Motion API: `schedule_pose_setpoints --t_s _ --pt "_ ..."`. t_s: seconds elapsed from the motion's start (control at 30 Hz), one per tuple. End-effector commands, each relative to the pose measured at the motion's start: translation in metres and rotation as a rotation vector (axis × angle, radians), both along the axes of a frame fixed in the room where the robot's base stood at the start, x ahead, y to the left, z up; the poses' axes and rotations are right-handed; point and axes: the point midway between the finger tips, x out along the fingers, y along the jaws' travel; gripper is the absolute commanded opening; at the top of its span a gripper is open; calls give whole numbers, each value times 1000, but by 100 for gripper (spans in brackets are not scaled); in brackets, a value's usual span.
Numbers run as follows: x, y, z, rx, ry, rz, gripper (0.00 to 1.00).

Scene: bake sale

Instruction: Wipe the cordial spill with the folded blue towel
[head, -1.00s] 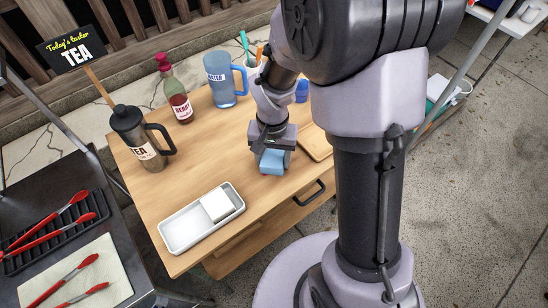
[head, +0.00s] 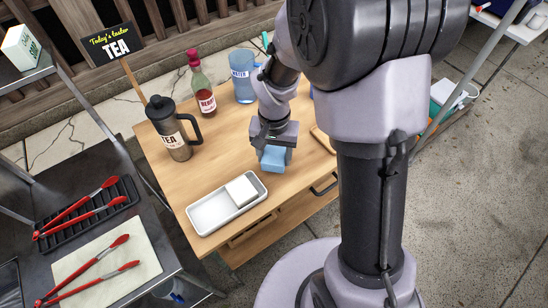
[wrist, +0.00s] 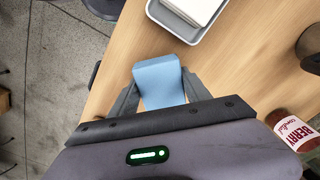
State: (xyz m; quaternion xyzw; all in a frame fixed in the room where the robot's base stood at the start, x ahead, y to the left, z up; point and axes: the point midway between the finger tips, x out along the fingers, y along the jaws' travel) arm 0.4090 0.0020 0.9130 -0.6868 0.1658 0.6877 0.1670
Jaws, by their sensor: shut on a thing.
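My gripper (head: 273,150) is shut on a folded blue towel (head: 272,160), low over the wooden table's front half. In the wrist view the light blue towel (wrist: 160,82) sits between my two fingers, its outer end sticking out past them over the table. I cannot tell whether its underside touches the wood. No cordial spill shows in either view; the towel, gripper and arm cover part of the table. The red berry cordial bottle (head: 204,97) stands upright at the back of the table, and its label shows in the wrist view (wrist: 292,133).
A white tray (head: 208,215) holding a white block (head: 241,191) lies left of the towel. A black TEA flask (head: 172,130) and blue water jug (head: 243,75) stand behind. Bare wood (head: 205,170) lies between flask and tray. A dark side table with red tongs (head: 95,265) is at left.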

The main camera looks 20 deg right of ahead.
Motion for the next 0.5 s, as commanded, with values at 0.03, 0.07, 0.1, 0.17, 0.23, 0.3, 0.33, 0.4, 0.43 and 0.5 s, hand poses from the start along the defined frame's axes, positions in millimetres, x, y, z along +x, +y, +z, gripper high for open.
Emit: schedule_pose_setpoints --t_s 0.03,0.07,0.1,0.17,0.23,0.3,0.33,0.4,0.43,0.5 --pt "1 0 8 0 -1 0 18" --pt "1 0 11 0 -1 0 18" --pt "2 0 15 0 -1 1 18" --pt "3 -1 20 0 -2 1 18" --pt "4 -1 26 0 -2 1 18" --pt "5 -1 33 0 -2 0 18" --pt "6 -1 35 0 -1 0 18" --pt "7 -2 42 0 -1 0 18" --pt "7 -2 44 0 -1 0 18" --pt "8 -2 49 0 -1 0 18"
